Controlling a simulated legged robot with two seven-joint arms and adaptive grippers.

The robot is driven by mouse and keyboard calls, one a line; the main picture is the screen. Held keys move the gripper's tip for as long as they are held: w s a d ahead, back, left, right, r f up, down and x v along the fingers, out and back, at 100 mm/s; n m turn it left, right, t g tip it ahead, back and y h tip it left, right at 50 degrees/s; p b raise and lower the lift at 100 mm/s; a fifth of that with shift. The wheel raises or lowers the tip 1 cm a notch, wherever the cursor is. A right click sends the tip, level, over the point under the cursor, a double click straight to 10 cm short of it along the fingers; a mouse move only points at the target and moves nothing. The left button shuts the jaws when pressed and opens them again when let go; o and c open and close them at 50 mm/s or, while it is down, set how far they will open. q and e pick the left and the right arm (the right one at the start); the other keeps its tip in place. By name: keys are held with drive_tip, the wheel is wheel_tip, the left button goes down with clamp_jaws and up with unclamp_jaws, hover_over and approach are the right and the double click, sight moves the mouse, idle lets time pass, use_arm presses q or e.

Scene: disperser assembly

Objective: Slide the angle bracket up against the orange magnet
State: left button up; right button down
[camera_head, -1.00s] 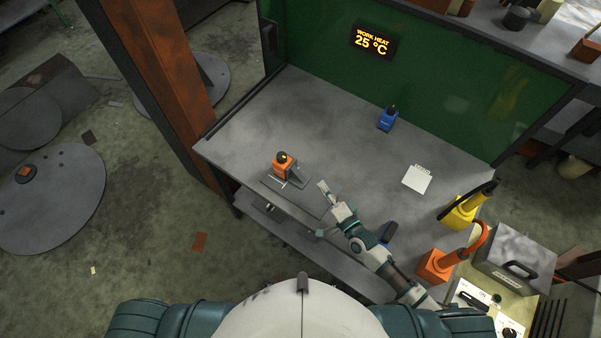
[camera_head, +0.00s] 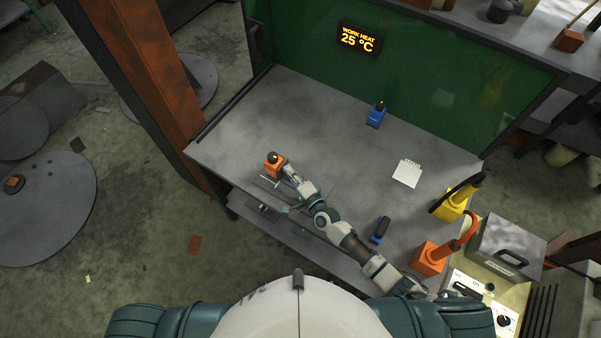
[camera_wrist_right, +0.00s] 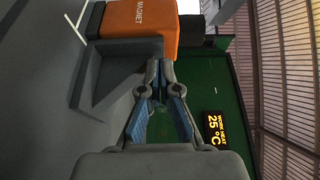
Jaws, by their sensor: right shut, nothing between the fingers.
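The orange magnet (camera_head: 271,167) stands near the table's front left edge in the head view. Its labelled side (camera_wrist_right: 142,20) fills the top of the right wrist view. The grey angle bracket (camera_wrist_right: 118,72) is beside the magnet in the wrist view, its upright plate overlapping the magnet's lower side; I cannot tell whether a gap is left. In the head view the bracket is too small and covered to make out. My right gripper (camera_head: 288,169) is just right of the magnet, shut and empty. Its fingertips (camera_wrist_right: 160,64) are close to the bracket's edge; contact is unclear. My left gripper is out of view.
The grey table (camera_head: 320,120) has free room behind the magnet. A blue item (camera_head: 376,115) stands toward the back and another blue item (camera_head: 380,230) lies right of my arm. A white card (camera_head: 407,174), a yellow holder (camera_head: 449,207) and an orange holder (camera_head: 430,258) are at right.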

drive_tip(key=shift+s+a, duration=0.25)
drive_tip(key=shift+a, duration=0.15)
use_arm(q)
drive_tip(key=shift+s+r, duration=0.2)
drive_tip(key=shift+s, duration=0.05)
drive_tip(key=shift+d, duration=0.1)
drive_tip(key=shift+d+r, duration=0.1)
use_arm(e)
drive_tip(key=shift+s+a, duration=0.35)
drive_tip(key=shift+a, duration=0.3)
